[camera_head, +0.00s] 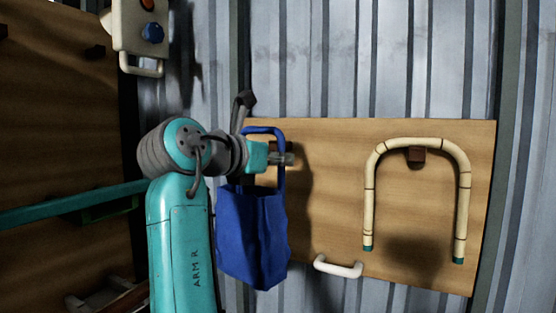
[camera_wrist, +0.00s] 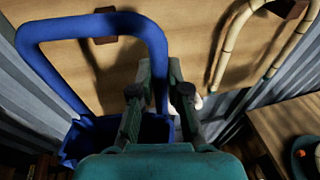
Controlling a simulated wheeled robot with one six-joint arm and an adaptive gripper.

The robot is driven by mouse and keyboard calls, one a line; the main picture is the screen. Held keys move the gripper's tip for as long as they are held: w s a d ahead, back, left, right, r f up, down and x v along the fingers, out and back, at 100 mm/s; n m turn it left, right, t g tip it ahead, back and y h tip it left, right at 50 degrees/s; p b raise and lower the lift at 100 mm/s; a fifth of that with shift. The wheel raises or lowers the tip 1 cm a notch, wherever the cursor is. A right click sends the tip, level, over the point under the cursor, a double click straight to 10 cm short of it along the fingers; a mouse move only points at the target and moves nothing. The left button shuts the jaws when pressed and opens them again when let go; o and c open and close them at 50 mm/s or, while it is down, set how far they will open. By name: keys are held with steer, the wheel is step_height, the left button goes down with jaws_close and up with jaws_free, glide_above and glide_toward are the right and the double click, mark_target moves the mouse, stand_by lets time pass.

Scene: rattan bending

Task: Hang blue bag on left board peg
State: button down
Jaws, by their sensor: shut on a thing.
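The blue bag (camera_head: 253,235) hangs upright below my gripper (camera_head: 284,159) in the head view, in front of the wooden board (camera_head: 340,200). My gripper (camera_wrist: 158,72) is shut on the right side of the bag's stiff blue handle (camera_wrist: 60,32) in the wrist view. The brown left board peg (camera_wrist: 105,38) shows behind the handle's top bar, partly covered by it. I cannot tell whether the handle is over the peg or only in front of it. In the head view the left peg is mostly hidden behind my gripper.
A bent rattan piece (camera_head: 464,200) hangs on the right peg (camera_head: 416,155). A white handle (camera_head: 338,267) sits at the board's lower edge. A control box (camera_head: 140,25) with knobs is at upper left. In the wrist view a wooden table (camera_wrist: 280,125) is at lower right.

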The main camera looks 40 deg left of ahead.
steer(key=shift+w+a+f, duration=0.35)
steer(key=shift+w+a, duration=0.05)
steer(key=shift+w, duration=1.15)
steer(key=shift+w+a+f, duration=0.35)
steer(key=shift+w+f, duration=0.05)
steer(key=shift+w, duration=1.1)
steer(key=shift+w+a+f, duration=0.35)
steer(key=shift+w+a, duration=0.05)
steer(key=shift+w, duration=1.15)
steer(key=c, duration=1.1)
jaws_free()
steer(key=shift+s, duration=0.1)
steer(key=s, duration=0.4)
steer(key=s+r, duration=0.1)
steer(key=s, duration=0.2)
steer(key=s+r, duration=0.1)
steer(key=s, duration=0.3)
steer(key=shift+s+d, duration=0.2)
steer(key=shift+s, duration=0.15)
